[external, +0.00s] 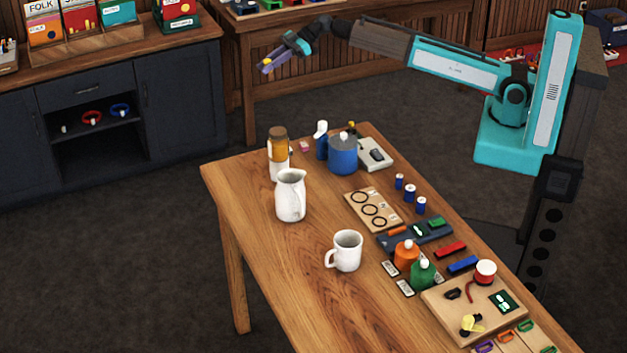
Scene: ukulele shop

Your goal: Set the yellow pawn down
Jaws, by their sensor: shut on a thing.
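My gripper (268,66) is at the end of the outstretched arm, at the upper middle of the external view. It is held up in the air, beyond the far left end of the wooden table (235,190) in the picture. It is shut on a small yellow thing, the yellow pawn (267,61). Only a speck of the pawn shows between the fingers, so its shape and tilt cannot be told.
On the table stand an amber-topped bottle (279,155), a white pitcher (290,195), a blue pot (343,155) and a white mug (346,251). A wooden tray (440,310) holds small items. The table's left side is bare. A dark cabinet (185,100) stands at left.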

